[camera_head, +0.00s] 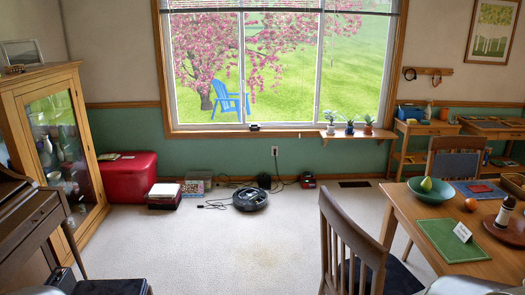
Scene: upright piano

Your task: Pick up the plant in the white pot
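Three small potted plants stand in a row on the wooden ledge (345,135) under the right part of the window. The plant in the white pot (330,128) is the leftmost, with green leaves above a pale pot. Beside it is a plant in a dark bluish pot (349,130), then a plant in a reddish-brown pot (368,130). They are small in the head view, across the room. I see neither of my grippers in this view.
Pale carpet (230,250) is open in the middle. A round black device (250,199) and cables lie near the wall. A dining table (400,205) and chair (345,240) stand right, a glass cabinet (60,150) and red chest (128,178) left.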

